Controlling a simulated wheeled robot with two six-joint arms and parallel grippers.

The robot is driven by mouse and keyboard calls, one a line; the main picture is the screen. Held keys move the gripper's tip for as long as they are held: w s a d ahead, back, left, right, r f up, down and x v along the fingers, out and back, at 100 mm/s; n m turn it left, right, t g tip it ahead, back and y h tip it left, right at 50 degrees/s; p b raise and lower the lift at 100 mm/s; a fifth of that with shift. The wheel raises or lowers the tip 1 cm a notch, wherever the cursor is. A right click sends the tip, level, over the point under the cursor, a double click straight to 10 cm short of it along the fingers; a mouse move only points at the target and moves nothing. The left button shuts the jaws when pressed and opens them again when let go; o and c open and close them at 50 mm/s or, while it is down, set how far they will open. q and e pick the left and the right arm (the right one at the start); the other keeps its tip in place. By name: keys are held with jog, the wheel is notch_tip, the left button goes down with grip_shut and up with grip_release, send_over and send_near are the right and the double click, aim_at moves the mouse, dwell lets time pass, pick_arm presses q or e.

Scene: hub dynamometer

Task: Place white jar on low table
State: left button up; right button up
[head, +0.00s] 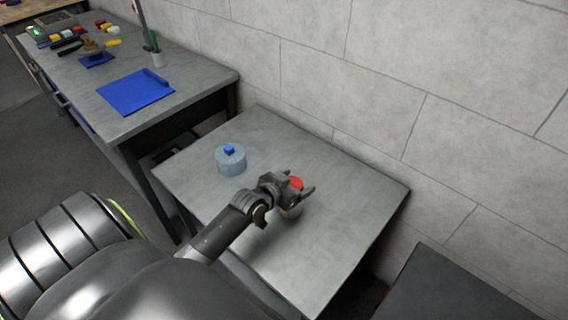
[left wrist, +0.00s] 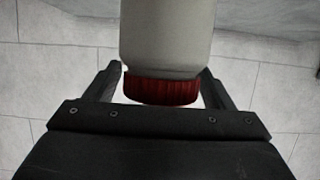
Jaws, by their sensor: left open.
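Small gaps show between the fingers and the jar. My right gripper is not in view.
A pale blue round container with a blue knob (head: 231,161) stands on the low table left of the jar. A higher workbench (head: 190,88) at the left holds a blue mat (head: 135,93), a cup and small parts. A block wall runs behind. The table's far right is clear.

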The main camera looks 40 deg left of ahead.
pick_arm(q)
jog(key=v, duration=1.1)
jog(key=shift+s+r, duration=0.15)
jog(key=shift+s, duration=0.2)
jog(key=s+d+f+n+g+y, duration=0.15)
jog(key=s+g, duration=0.35)
jog(key=s, duration=0.5)
jog(key=s+d+f+g+y, duration=0.1)
jog(key=s+d+f+g, duration=0.3)
jog(key=s, duration=0.6)
jog(key=a+f+g, duration=0.1)
jog(key=a+f, duration=0.1)
jog(key=f, duration=0.9)
jog(key=a+f+g, duration=0.1)
jog(key=a+f, duration=0.1)
jog(key=f, duration=0.9)
jog(key=s+d+f+g, duration=0.1)
jog(key=s+f, duration=1.3)
jog(key=f, duration=0.2)
jog(key=shift+s+d+f, duration=0.35)
jog(key=shift+f, duration=0.05)
jog(key=shift+h, duration=0.25)
